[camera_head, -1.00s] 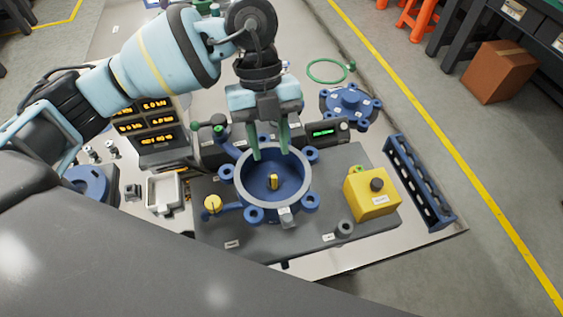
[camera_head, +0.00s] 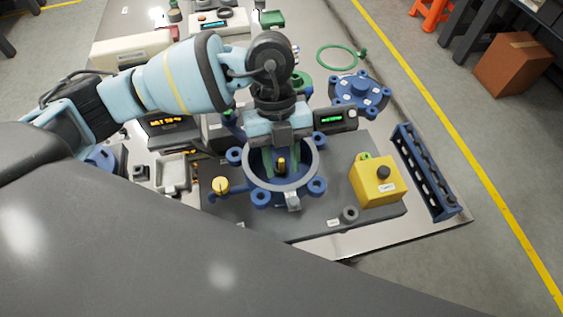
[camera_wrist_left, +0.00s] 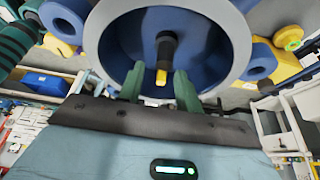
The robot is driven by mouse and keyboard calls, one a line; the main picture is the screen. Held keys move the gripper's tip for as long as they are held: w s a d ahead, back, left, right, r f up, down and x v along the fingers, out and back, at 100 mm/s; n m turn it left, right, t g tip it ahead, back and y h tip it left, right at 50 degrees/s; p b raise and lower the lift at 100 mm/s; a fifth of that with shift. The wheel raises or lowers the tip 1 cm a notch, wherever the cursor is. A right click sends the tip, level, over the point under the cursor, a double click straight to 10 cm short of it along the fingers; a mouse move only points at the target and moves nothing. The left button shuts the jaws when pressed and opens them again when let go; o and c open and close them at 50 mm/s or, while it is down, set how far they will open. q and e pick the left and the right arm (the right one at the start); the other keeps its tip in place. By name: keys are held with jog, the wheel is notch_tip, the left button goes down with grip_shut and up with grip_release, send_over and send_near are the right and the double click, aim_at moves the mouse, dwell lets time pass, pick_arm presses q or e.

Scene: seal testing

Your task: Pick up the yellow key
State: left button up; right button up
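The yellow key (camera_head: 282,164) stands in the middle of the blue round housing (camera_head: 316,168), inside its grey rim. In the left wrist view the key (camera_wrist_left: 162,77) shows as a yellow end with a dark shaft beyond it. My left gripper (camera_head: 281,168) reaches down into the housing from above. Its two green fingers (camera_wrist_left: 160,88) are apart, one on each side of the key, with a gap to it. My right gripper does not show in either view.
A yellow box with a dark knob (camera_head: 378,180) stands right of the housing. A dark blue rack (camera_head: 425,170) lies farther right. A yellow-topped valve (camera_head: 221,186) sits at the left. A blue flange cover (camera_head: 359,92) and green ring (camera_head: 337,57) lie behind.

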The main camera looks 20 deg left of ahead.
aim_at(282, 161)
pick_arm(q)
jog(key=shift+s+f, duration=0.1)
jog(key=shift+f, duration=0.1)
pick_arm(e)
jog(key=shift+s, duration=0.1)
pick_arm(q)
grip_shut()
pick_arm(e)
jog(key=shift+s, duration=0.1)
pick_arm(q)
jog(key=shift+r, duration=0.1)
